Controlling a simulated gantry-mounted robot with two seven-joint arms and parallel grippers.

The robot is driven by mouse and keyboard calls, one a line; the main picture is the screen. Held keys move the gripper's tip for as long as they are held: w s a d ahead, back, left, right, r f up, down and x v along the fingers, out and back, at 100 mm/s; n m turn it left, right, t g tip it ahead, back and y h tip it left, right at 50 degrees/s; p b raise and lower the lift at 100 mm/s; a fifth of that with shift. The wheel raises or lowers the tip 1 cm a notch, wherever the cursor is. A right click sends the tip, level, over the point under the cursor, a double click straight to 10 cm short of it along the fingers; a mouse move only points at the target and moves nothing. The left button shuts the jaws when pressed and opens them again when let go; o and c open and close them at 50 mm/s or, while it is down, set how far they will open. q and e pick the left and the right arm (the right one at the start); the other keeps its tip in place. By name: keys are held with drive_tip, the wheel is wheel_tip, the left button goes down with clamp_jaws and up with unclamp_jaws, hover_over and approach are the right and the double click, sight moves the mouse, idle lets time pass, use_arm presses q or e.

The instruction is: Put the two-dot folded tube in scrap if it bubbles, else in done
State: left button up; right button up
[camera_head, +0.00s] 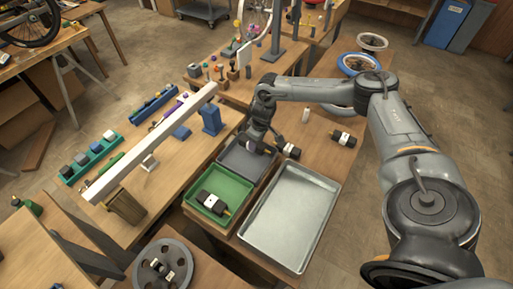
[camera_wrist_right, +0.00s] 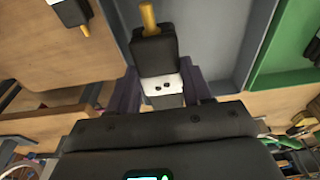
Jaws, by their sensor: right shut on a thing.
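My right gripper (camera_head: 256,136) is over the grey tray (camera_head: 236,160). In the right wrist view the gripper (camera_wrist_right: 165,95) is shut on the two-dot tube (camera_wrist_right: 155,52), a black body with a white band bearing two dark dots and a yellow tip. The tube is over the grey tray (camera_wrist_right: 215,45); I cannot tell whether it touches the tray floor. No bubbles can be made out. The green tray (camera_head: 246,193) holds another black-and-white tube (camera_head: 211,201) with a yellow tip. No scrap or done label is readable. My left gripper is not in view.
Two more black-and-white tubes lie on the table, one near the grey tray (camera_head: 290,151) and one farther right (camera_head: 343,138). A large silver tray (camera_head: 290,215) is empty. A white beam (camera_head: 155,140) stands left.

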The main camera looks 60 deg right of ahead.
drive_tip(key=shift+f+b, duration=0.3)
drive_tip(key=shift+f, duration=1.7)
drive_tip(key=o, duration=0.8)
drive_tip(key=shift+f, duration=0.1)
drive_tip(key=shift+o, duration=0.2)
